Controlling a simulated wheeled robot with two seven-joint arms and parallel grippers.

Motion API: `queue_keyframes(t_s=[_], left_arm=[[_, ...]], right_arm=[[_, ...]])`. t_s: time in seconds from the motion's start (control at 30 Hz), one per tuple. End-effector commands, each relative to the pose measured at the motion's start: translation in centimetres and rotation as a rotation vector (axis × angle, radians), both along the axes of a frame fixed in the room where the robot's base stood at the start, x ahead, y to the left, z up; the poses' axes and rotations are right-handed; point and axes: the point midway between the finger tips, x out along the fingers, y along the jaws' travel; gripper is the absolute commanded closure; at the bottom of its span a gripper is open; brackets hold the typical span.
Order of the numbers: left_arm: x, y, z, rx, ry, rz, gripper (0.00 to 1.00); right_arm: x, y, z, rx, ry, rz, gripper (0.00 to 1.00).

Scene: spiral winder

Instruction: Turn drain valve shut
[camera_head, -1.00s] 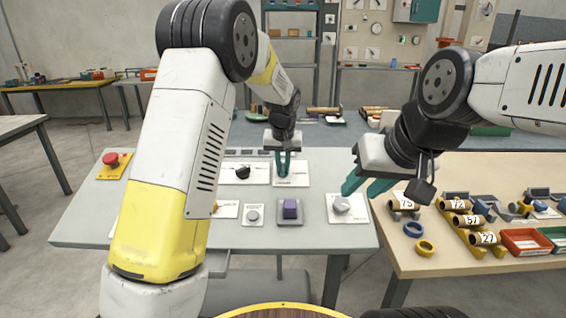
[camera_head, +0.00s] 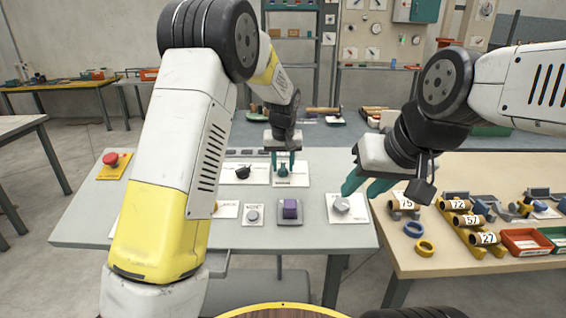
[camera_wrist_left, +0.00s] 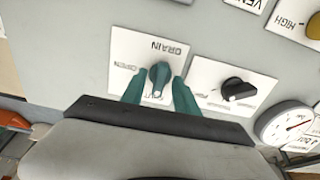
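The drain valve is a teal knob on a white plate marked DRAIN (camera_wrist_left: 134,52). The knob (camera_wrist_left: 158,76) shows in the left wrist view, its white-marked end toward the bottom, near a partly hidden label; OPEN is at the left. In the head view the knob (camera_head: 283,171) is on the grey table. My left gripper (camera_head: 283,168) is open, one finger on each side of the knob with visible gaps. Its fingers also show in the left wrist view (camera_wrist_left: 158,92). My right gripper (camera_head: 366,188) is open and empty, above and near a grey knob (camera_head: 342,204).
A black knob (camera_wrist_left: 237,89) and a gauge (camera_wrist_left: 285,122) are close to the drain plate. A purple block (camera_head: 290,209), a grey button (camera_head: 253,215) and a red button (camera_head: 110,159) are also on the grey table (camera_head: 90,215). The right-hand table holds labelled rolls and bins.

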Motion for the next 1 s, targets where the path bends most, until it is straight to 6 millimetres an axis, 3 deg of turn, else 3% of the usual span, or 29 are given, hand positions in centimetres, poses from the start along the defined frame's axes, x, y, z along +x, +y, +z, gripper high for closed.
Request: queue_keyframes(t_s=[0.27,0.7,1.0], left_arm=[[-0.2,0.0,0.7,0.000,-0.001,-0.001,0.64],[-2.2,0.0,6.9,-0.001,-0.001,0.000,0.64],[-2.4,0.0,7.4,0.000,0.000,-0.001,0.64]], right_arm=[[0.0,0.0,0.0,0.000,0.000,0.000,0.64],[0.0,0.0,0.0,0.000,0.000,0.000,0.64],[0.0,0.0,0.0,0.000,0.000,0.000,0.64]])
